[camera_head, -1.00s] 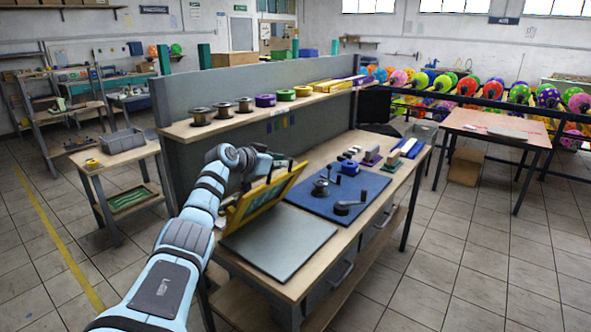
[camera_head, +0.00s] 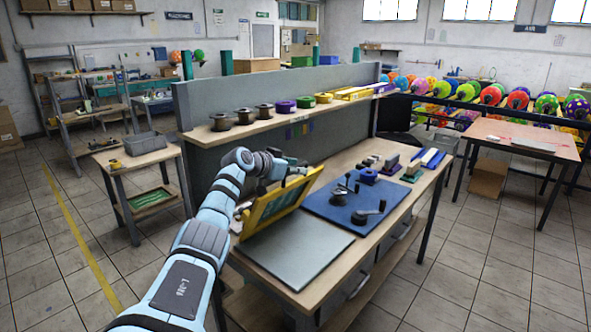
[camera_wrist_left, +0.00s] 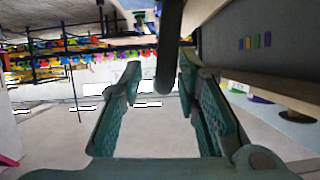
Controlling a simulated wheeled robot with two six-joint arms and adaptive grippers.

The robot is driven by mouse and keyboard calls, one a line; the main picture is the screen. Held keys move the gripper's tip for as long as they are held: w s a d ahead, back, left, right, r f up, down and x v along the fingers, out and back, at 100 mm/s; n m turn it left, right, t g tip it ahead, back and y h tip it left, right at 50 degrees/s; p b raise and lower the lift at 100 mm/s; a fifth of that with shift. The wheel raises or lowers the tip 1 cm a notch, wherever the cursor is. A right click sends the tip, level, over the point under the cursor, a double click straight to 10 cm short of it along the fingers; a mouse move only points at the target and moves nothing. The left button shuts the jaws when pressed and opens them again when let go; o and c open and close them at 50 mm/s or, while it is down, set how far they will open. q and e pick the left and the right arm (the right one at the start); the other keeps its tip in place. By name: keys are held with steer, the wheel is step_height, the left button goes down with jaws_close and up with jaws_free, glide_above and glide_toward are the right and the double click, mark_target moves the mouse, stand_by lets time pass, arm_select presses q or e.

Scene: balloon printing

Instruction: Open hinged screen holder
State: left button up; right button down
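The hinged screen holder (camera_head: 268,215) is a yellow frame around a greenish screen. It stands tilted up from the grey base plate (camera_head: 293,250) on the workbench. My left gripper (camera_head: 302,172) is at the frame's raised top edge; contact is unclear in the head view. In the left wrist view the gripper's green-padded fingers (camera_wrist_left: 158,88) stand apart, with a dark rounded bar (camera_wrist_left: 168,45) between them near the tips. Whether this bar belongs to the holder is unclear. My right gripper is in neither view.
Right of the base plate, a blue mat (camera_head: 345,225) carries dark round tools. A shelf (camera_head: 250,125) with spools runs along the grey partition (camera_head: 220,95) behind the bench.

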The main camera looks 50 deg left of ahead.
arm_select(q)
steer(key=v, duration=0.7)
steer(key=shift+s, duration=0.25)
steer(key=shift+w+d, duration=0.1)
